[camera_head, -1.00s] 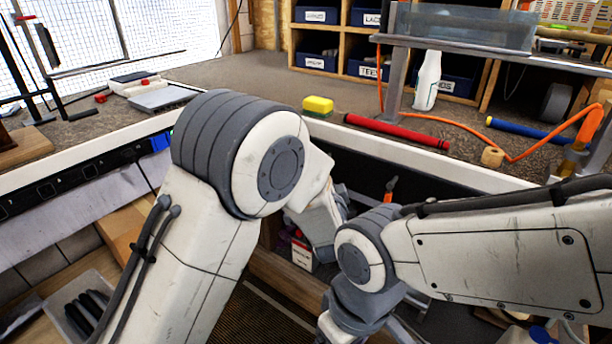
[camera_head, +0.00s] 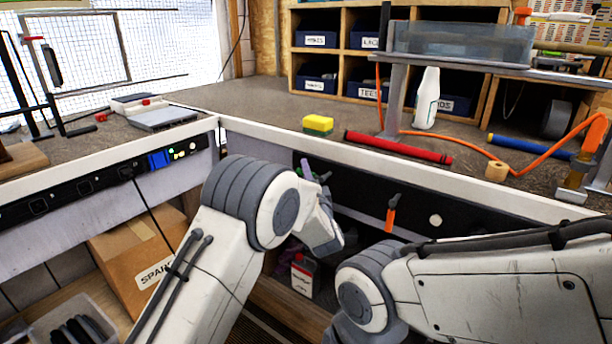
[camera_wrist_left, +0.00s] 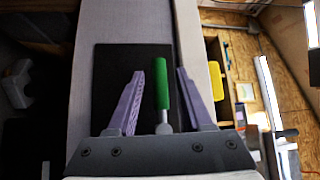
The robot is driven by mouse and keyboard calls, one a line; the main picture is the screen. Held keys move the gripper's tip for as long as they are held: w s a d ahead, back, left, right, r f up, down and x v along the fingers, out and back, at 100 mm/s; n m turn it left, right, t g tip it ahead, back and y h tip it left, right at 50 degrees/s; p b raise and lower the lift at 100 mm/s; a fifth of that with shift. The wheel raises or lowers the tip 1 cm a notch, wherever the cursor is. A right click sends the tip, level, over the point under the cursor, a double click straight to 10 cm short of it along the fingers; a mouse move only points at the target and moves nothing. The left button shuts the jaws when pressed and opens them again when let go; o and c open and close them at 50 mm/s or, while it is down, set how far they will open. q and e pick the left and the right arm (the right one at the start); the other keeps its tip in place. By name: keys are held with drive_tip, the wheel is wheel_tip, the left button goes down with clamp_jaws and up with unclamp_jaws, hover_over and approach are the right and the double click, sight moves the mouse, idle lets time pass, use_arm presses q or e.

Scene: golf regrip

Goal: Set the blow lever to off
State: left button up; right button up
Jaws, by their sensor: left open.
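A lever with a green handle (camera_wrist_left: 162,92) and a metal base shows in the left wrist view, against a black panel. My left gripper (camera_wrist_left: 160,76) is open, with one purple finger on each side of the green handle and gaps between. In the head view, the left gripper (camera_head: 304,170) is at the left end of the black panel (camera_head: 350,195) under the bench edge; my wrist largely hides the green lever there. A second lever with an orange handle (camera_head: 391,214) hangs farther right. No label shows which lever is for blowing. My right gripper is out of view.
A pale round knob (camera_head: 435,221) is right of the orange lever. My right forearm crosses below it. The bench edge (camera_head: 270,136) runs above the panel, with a yellow sponge (camera_head: 318,124) and a red tube (camera_head: 398,147) on top. A red-capped container (camera_head: 302,274) stands below.

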use_arm(q)
drive_tip(key=shift+w, duration=0.15)
clamp_jaws()
idle(1.4)
